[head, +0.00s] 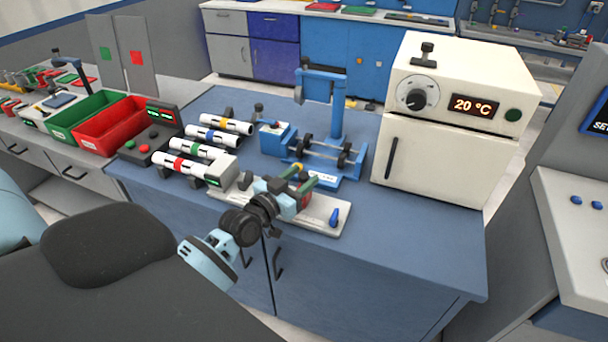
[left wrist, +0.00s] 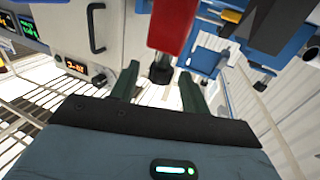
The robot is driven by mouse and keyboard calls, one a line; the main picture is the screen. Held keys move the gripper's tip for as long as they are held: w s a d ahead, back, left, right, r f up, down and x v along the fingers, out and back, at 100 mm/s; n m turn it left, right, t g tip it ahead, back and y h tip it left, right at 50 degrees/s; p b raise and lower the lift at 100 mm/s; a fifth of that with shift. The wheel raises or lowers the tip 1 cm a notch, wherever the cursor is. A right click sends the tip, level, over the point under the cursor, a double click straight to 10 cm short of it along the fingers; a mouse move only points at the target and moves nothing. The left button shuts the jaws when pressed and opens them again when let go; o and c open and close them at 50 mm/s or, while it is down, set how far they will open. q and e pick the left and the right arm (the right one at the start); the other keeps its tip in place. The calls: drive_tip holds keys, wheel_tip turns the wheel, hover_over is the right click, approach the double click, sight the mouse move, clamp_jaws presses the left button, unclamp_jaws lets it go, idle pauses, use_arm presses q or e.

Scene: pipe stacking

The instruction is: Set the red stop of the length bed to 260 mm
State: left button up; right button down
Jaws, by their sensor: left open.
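The length bed (head: 325,222) is a long pale rail at the front of the blue bench, with a grey block and small green display (head: 213,181) at its left end and a blue knob (head: 335,216) near its right end. My left gripper (head: 307,177) is over the bed, its green fingers open. The red stop (head: 304,202) shows partly beside the gripper, which hides much of it. In the left wrist view a red block (left wrist: 172,25) with a dark end lies beyond and between the spread fingers (left wrist: 159,77); contact cannot be told. The display's figures are unreadable. My right gripper is not seen.
Several white pipes with coloured bands (head: 205,151) lie left of the bed. A blue stand with rollers (head: 322,150) is just behind it. A white oven (head: 425,160) reading 20 °C stands at right. The bench's front right is clear.

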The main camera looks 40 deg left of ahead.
use_arm(q)
drive_tip(key=shift+w+d, duration=0.1)
drive_tip(key=shift+w, duration=0.7)
clamp_jaws()
